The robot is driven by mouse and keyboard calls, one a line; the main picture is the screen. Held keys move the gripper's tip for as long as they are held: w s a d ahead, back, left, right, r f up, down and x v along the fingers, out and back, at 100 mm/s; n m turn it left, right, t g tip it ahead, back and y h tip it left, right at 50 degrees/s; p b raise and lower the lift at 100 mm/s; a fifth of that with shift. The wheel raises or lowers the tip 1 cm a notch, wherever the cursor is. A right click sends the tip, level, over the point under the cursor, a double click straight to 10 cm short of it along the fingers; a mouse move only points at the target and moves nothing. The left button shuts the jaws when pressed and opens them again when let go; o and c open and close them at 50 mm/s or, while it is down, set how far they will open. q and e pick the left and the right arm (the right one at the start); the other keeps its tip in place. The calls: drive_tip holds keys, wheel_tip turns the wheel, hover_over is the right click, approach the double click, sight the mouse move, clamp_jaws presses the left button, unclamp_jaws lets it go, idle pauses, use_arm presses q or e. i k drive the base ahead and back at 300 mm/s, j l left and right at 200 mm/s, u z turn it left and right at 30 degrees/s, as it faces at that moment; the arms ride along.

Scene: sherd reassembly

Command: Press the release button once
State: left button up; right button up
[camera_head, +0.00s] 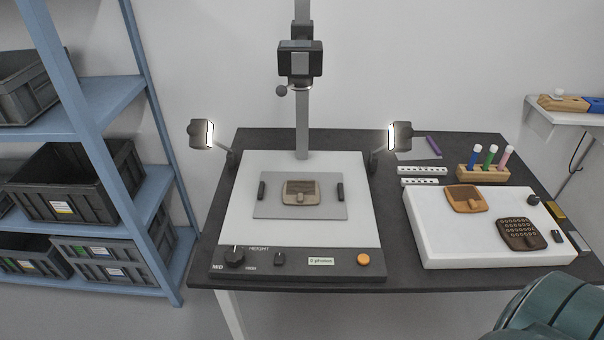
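The copy stand (237,215) stands on the dark table, with a control strip along its front edge. On that strip an orange round button (363,259) sits at the right end, probably the release button. Left of it are a small label reading "0 photos" (321,261), a small dark switch (280,258) and a dark knob (234,256) marked HEIGHT. A pale brown sherd (300,198) lies on the grey plate under the camera (300,60). Neither of my grippers is in view. Nothing touches the button.
Two lit lamps (201,134) (400,136) flank the stand. A white board (430,240) at right carries two sherds (466,198) (521,234). A wooden block with pens (483,173) stands behind. A blue shelf (110,105) with dark crates is at left. A teal rounded object (550,310) fills the lower right corner.

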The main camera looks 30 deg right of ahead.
sight(362, 259)
drive_tip(key=z, duration=1.4)
